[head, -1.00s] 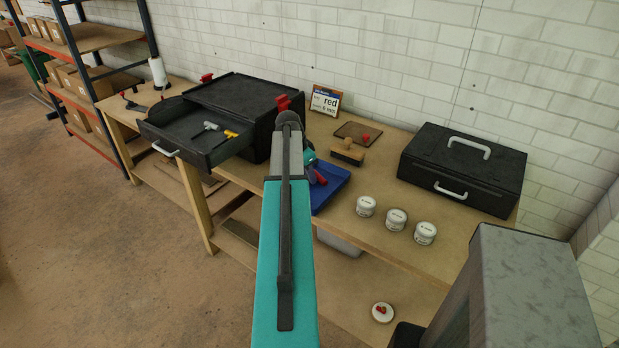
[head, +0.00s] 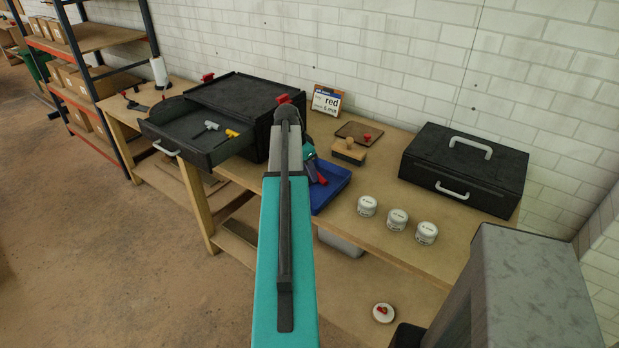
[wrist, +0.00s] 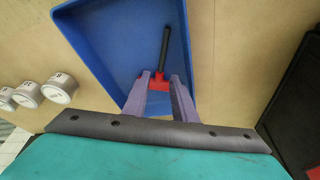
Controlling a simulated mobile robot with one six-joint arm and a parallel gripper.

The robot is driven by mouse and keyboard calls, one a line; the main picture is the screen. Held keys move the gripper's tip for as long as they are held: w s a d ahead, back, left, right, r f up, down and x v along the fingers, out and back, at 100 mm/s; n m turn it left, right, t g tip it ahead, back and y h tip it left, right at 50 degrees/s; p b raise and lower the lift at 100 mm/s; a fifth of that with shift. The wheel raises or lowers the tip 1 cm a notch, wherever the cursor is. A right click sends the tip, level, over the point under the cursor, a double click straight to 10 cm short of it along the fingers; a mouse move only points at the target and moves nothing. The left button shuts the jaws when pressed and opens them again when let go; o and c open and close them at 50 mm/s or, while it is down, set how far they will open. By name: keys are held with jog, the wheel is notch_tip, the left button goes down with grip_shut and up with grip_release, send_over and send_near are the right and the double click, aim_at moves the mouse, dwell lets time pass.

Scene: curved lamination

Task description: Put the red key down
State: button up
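The red key has a red handle (wrist: 158,83) and a dark straight shaft, seen in the wrist view over the blue tray (wrist: 105,45). My gripper (wrist: 160,80) has its two fingers on either side of the red handle, seemingly closed on it. The shaft points away from the gripper, toward the tray's far side. I cannot tell whether the key touches the tray floor. In the head view, red shows (head: 322,179) beside my teal wrist, over the blue tray (head: 335,196); my arm hides part of the tray.
An open drawer (head: 190,150) holds a white and a yellow key. Three white jars (head: 397,219) stand right of the tray, near a black case (head: 465,170). A stamp-like block (head: 348,153) sits behind the tray.

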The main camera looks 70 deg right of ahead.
jog(key=b+v, duration=0.1)
jog(key=v, duration=0.8)
jog(key=shift+r+b, duration=0.4)
jog(key=shift+w+a, duration=0.1)
jog(key=shift+a, duration=0.05)
dwell(0.4)
